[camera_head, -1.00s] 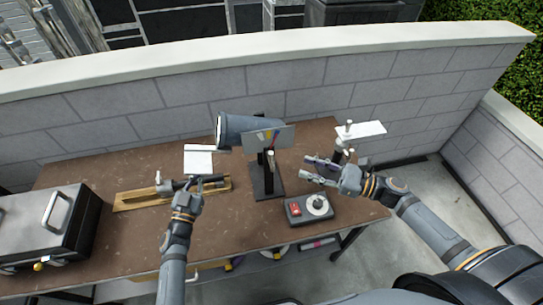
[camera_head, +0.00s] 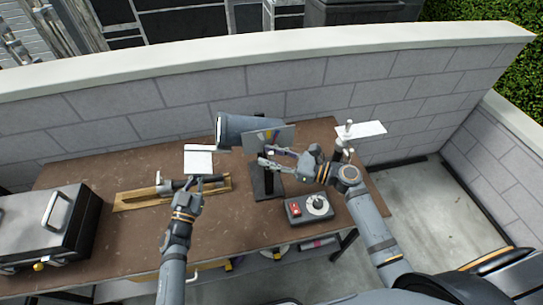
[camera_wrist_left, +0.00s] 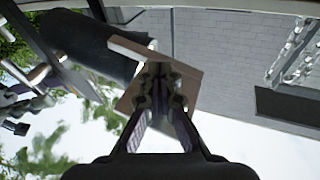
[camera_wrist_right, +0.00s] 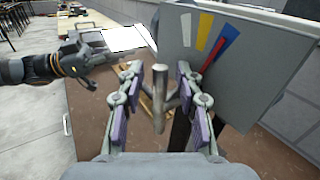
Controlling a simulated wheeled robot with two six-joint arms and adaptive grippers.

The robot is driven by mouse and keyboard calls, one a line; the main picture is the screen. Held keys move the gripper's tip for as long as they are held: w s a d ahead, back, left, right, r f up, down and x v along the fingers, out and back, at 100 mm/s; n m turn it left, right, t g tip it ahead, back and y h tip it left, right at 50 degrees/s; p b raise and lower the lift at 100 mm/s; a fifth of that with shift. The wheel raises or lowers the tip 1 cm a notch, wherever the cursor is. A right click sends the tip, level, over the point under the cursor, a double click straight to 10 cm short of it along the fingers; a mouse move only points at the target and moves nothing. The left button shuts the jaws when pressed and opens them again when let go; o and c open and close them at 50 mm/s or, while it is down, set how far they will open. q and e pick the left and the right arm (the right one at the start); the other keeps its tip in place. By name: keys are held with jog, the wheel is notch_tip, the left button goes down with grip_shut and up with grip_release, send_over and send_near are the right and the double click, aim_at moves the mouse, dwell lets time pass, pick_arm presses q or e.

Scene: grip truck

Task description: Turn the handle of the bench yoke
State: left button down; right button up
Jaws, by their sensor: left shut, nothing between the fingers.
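The bench yoke stands mid-bench, with a dark upright base (camera_head: 262,186), a grey cylinder (camera_head: 236,129) and a flat panel (camera_head: 283,138). Its metal handle (camera_wrist_right: 160,100) appears in the right wrist view as an upright peg with a short side arm. My right gripper (camera_head: 270,156) is open in front of the panel. In the right wrist view its fingers lie either side of the handle, with gaps visible. In the head view the gripper mostly hides the handle. My left gripper (camera_head: 193,181) is shut and empty, to the left near a wooden board; its closed fingers (camera_wrist_left: 160,80) fill the left wrist view's middle.
A control box (camera_head: 309,208) with a red switch and round dial sits in front of the stand. The wooden board (camera_head: 140,199), a white sheet (camera_head: 198,160) and a metal case (camera_head: 45,220) lie left. A clamp post (camera_head: 347,140) is right. A block wall (camera_head: 110,134) backs the bench.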

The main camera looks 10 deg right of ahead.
grip_shut()
dwell(0.3)
jog(key=n+g+h, duration=0.1)
jog(key=h, duration=0.1)
jog(key=a+n+h, duration=0.1)
jog(key=h, duration=0.1)
jog(key=shift+a+f+g, duration=0.15)
jog(key=shift+a+g, duration=0.05)
jog(key=shift+g, duration=0.2)
jog(key=shift+a+f+n+g+h, duration=0.2)
jog(key=shift+n+h, duration=0.35)
jog(key=shift+h, duration=0.45)
jog(key=shift+a+f+n+g+h, duration=0.1)
jog(key=shift+f+n+g+h, duration=0.15)
jog(key=shift+n+h, duration=0.55)
jog(key=shift+w+m+h, duration=0.1)
jog(key=shift+m+h, duration=0.15)
jog(key=shift+h, duration=0.15)
